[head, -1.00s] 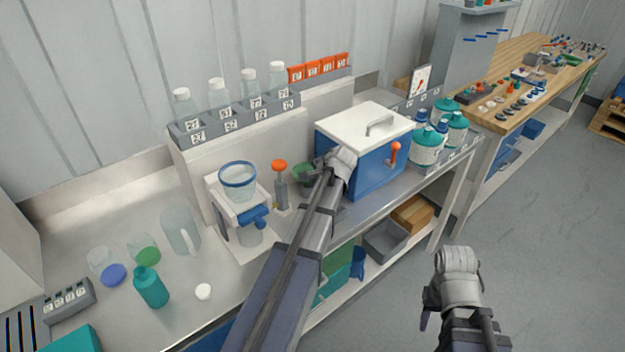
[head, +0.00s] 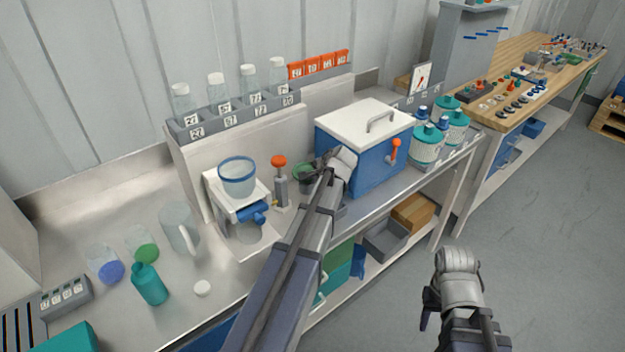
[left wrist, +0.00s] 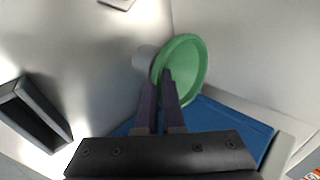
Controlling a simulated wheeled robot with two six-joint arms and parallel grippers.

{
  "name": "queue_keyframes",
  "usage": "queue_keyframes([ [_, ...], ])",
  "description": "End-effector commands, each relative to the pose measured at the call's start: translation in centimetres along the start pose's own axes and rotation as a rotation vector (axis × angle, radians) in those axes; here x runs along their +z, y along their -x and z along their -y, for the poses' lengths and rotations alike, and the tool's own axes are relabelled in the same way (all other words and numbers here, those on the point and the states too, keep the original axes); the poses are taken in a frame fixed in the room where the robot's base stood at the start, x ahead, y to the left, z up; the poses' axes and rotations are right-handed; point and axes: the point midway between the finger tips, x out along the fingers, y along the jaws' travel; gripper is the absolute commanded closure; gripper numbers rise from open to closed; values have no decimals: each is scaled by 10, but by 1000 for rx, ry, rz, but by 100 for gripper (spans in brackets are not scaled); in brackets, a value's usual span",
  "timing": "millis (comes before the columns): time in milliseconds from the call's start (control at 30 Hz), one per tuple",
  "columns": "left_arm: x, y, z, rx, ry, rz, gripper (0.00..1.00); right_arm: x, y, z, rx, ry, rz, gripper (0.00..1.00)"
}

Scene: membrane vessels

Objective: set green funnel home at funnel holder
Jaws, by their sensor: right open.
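The green funnel (head: 302,171) is at the back of the steel bench, just left of the blue box, partly hidden by my left gripper (head: 318,165). The left wrist view shows the funnel's round green rim (left wrist: 193,62) tilted in the picture, with a pale body behind it. The fingers of my left gripper (left wrist: 158,80) are close together on the rim's near edge, one inside and one outside. I cannot make out the funnel holder for certain. My right gripper (head: 430,305) is open and empty, away from the bench over the floor.
The blue box with white lid (head: 362,155) stands right beside my left gripper. A jug (head: 178,230) and a teal bottle (head: 149,285) stand further left.

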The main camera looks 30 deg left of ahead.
Motion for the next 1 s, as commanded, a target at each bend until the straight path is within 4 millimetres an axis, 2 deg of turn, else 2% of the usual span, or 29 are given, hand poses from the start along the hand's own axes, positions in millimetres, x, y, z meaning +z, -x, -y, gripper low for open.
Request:
queue_keyframes([
  [167, 1, -1, -3, 11, 4, 3, 100, 0, -1, 0, 0, 0, 0, 53],
  [200, 1, -1, -4, 11, 4, 3, 92, 0, -1, 0, 0, 0, 0, 53],
  [500, 2, 4, -4, 14, 4, 3, 60, 0, 2, 0, 0, 0, 0, 53],
  [667, 2, 19, -2, 11, 2, 1, 60, 1, 14, -1, 0, 0, 0, 53],
  [1000, 2, 70, 2, 2, 0, 0, 60, 3, 54, -5, 0, 0, 0, 53],
])
